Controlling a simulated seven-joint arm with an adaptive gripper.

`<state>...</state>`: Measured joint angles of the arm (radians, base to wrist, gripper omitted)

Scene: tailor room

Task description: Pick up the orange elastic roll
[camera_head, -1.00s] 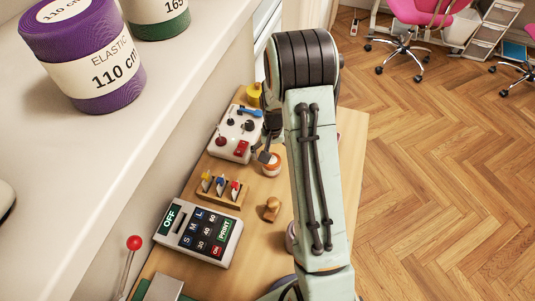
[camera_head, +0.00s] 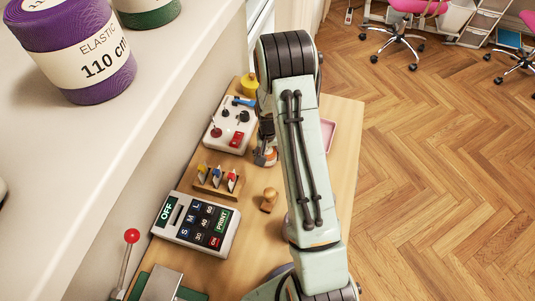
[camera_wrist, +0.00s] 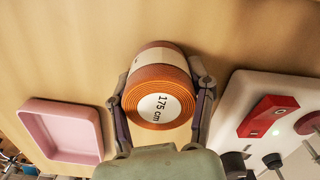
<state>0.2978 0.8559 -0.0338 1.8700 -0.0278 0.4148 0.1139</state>
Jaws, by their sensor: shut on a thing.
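In the head view the roll (camera_head: 270,157) shows only partly, beside my gripper (camera_head: 265,155) and low over the wooden table (camera_head: 335,175). My arm hides much of it there. I cannot tell whether the roll touches the table.
A white panel with a red switch (camera_head: 236,140) stands close to the left of the roll. A pink tray (camera_wrist: 62,130) is on its other side. A wooden stamp (camera_head: 269,199), a rack of colored pieces (camera_head: 216,180) and a label machine (camera_head: 195,223) are nearer.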

